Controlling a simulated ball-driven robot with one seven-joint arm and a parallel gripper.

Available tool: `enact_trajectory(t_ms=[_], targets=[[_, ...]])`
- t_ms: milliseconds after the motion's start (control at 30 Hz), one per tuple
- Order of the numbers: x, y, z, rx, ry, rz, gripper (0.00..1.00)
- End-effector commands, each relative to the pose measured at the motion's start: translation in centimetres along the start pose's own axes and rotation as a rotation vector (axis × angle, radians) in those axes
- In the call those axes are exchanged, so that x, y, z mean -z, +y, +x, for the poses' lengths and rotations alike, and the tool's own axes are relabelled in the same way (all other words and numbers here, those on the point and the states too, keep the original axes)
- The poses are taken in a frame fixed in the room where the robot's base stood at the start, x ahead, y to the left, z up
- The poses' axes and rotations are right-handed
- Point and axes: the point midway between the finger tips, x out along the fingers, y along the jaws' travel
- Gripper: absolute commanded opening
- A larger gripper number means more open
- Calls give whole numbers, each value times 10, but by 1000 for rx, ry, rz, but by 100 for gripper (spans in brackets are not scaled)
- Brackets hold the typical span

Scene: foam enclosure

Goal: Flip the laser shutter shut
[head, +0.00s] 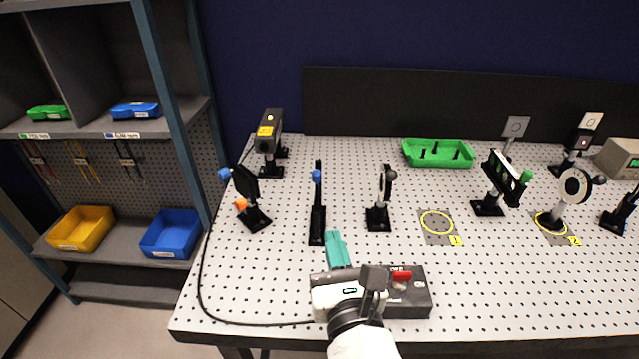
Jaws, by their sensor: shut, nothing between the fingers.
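A black laser head (268,132) with a yellow label stands on a post at the back left of the perforated table. In front of it a slim black upright mount (318,205) with a blue knob stands on a long black base. It looks like the shutter, but I cannot tell its flap's position. My gripper (337,236) has teal fingers, close together and empty. They point away from me, just in front of the slim mount's base and slightly right of it, with no clear contact. My white wrist partly hides a grey box (417,300) with a red switch (402,275).
A black mirror mount (246,187) with blue and orange knobs stands left of the slim mount. A round lens mount (380,205) stands to its right. Several optics and a green tray (437,152) stand further right. A black cable (203,270) runs along the left edge.

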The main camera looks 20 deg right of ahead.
Motion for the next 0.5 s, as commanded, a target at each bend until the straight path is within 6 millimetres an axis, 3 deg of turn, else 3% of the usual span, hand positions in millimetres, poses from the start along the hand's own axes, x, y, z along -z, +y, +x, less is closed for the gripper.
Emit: enact_trajectory(t_ms=[267, 500], targets=[[-1, -1, 7, 2, 0, 2, 0], [-2, -1, 45, 4, 0, 3, 0]])
